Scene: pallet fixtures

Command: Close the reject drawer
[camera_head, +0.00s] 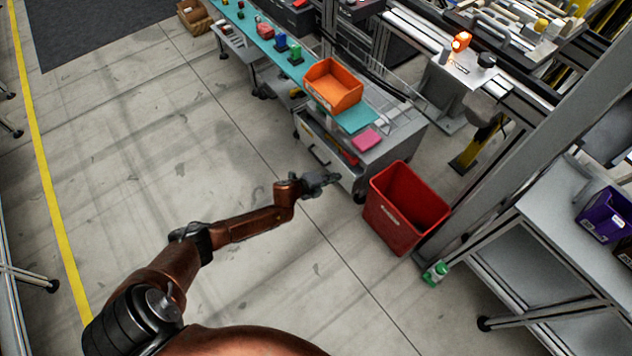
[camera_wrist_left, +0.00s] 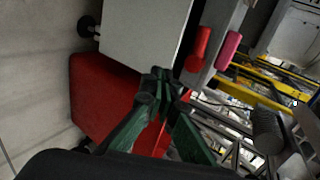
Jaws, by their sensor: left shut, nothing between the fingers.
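The reject drawer (camera_head: 330,166) is in the grey cabinet (camera_head: 392,150) and stands partly open, with a red item (camera_head: 347,156) showing behind its front panel. In the left wrist view the pale drawer front (camera_wrist_left: 140,32) fills the top, with the red item (camera_wrist_left: 199,48) beyond its edge. My right gripper is not in view.
A red bin (camera_head: 405,207) stands right of the gripper, close to the cabinet. A pink block (camera_head: 366,139), a teal mat and an orange tray (camera_head: 333,86) are on the cabinet top. The floor left of the cabinet is clear.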

